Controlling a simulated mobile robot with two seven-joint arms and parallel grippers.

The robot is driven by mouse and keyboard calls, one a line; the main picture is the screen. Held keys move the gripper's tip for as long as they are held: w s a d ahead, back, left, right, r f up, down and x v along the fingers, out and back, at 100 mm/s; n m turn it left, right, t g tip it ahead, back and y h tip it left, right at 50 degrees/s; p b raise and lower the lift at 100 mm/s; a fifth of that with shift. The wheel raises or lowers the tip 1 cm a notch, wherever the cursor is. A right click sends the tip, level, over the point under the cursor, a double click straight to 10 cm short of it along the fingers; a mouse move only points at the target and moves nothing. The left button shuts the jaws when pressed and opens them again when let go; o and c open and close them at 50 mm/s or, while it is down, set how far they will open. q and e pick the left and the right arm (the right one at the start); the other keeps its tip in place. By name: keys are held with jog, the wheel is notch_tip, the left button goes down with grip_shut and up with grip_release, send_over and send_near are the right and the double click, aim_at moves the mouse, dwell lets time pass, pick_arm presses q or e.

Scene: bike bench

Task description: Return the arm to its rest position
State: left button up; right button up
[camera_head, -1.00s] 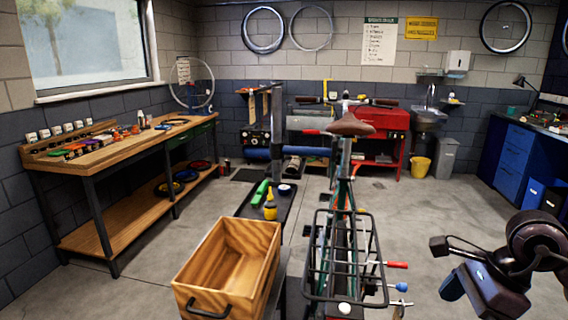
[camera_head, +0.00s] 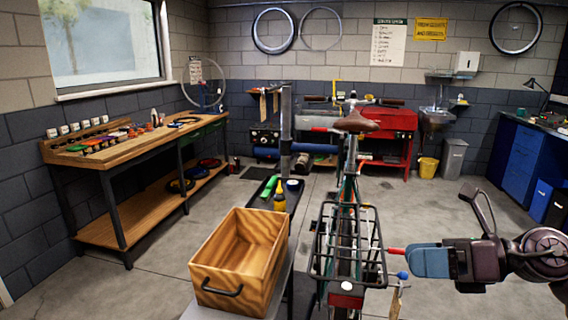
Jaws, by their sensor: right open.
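My right gripper (camera_head: 448,228) is at the right of the head view, its arm coming in from the right edge. Its dark fingers are spread, one pointing up and the other, with a blue face, turned left. I see nothing between them. It hangs in front of the floor, just right of the rear rack of the bike (camera_head: 345,240). In the picture the blue-faced finger lies close to the red and blue knobs beside the rack; I cannot tell whether it touches them. My left gripper is out of view.
An empty-looking wooden crate (camera_head: 212,280) stands left of the bike. Behind it a dark tray (camera_head: 262,203) holds a yellow bottle (camera_head: 279,197) and green items. A wooden workbench (camera_head: 130,152) lines the left wall; blue cabinets (camera_head: 522,160) stand at right. The floor between bike and cabinets is clear.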

jog(key=w+d+f+m+t+h, duration=0.2)
jog(key=w+d+f+m+t, duration=0.15)
jog(key=m+t, duration=0.6)
jog(key=w+d+f+m+t+h, duration=0.2)
jog(key=d+f+m+t+h, duration=0.15)
jog(key=m, duration=1.05)
notch_tip(320, 180, down, 11)
jog(key=s+d+m+h, duration=0.2)
jog(key=m+h, duration=0.3)
jog(key=m, duration=0.4)
jog(key=s+a+f+m+g+h, duration=0.1)
jog(key=s+f+m, duration=0.4)
jog(key=s+f, duration=0.5)
jog(key=s+a+f+m+g+h, duration=0.1)
jog(key=s+f+m+g+h, duration=0.2)
jog(key=s+f, duration=0.7)
notch_tip(320, 180, down, 2)
jog(key=m+g, duration=0.2)
jog(key=shift+s+a+f+g, duration=0.25)
jog(key=shift+s+a+g, duration=0.05)
jog(key=shift+s+a, duration=0.1)
jog(key=shift+m+h, duration=0.25)
